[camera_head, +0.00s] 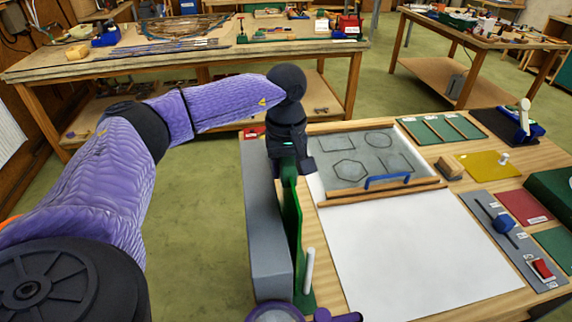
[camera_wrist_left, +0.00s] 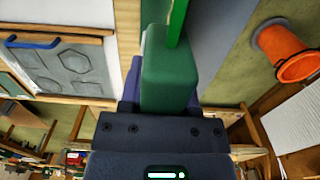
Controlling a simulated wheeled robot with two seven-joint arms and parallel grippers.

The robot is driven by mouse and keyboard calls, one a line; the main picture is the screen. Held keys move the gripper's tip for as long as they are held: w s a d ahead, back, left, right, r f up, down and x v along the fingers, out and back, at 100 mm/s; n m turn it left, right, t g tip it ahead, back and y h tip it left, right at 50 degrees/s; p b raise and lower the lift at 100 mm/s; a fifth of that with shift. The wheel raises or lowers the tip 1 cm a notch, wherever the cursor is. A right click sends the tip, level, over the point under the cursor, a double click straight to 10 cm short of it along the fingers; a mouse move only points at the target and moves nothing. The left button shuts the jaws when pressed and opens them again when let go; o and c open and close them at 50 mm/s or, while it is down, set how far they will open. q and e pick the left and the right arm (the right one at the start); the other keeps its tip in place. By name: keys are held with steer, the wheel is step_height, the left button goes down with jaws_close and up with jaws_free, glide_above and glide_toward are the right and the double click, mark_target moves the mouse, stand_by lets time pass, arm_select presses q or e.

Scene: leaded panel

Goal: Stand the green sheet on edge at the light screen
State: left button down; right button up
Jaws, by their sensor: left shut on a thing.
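My left gripper (camera_head: 290,160) is shut on the green sheet (camera_head: 296,235) at its far end. The sheet is upright, seen nearly edge-on, along the left side of the work table. A long grey slab (camera_head: 266,230), which looks like the light screen, stands just left of the sheet; I cannot tell whether they touch. In the left wrist view the sheet shows as a thin green strip (camera_wrist_left: 178,22) above a darker green block (camera_wrist_left: 168,78) at the jaws, with the grey slab (camera_wrist_left: 220,35) beside it. The sheet's lower edge is partly hidden.
A white peg (camera_head: 309,270) stands close right of the sheet. A large white sheet (camera_head: 410,250) covers the table's middle. Behind it lies a grey pattern board (camera_head: 362,165) with a blue handle (camera_head: 388,180). Coloured tiles and a switch panel (camera_head: 515,240) fill the right side.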

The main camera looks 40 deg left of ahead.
arm_select(q)
steer(key=shift+c, duration=1.2)
jaws_free()
steer(key=shift+r, duration=0.1)
arm_select(e)
steer(key=shift+a, duration=0.1)
arm_select(q)
step_height(320, 180, up, 9)
steer(key=shift+f, duration=0.1)
steer(key=shift+r, duration=0.55)
arm_select(e)
steer(key=shift+r, duration=0.15)
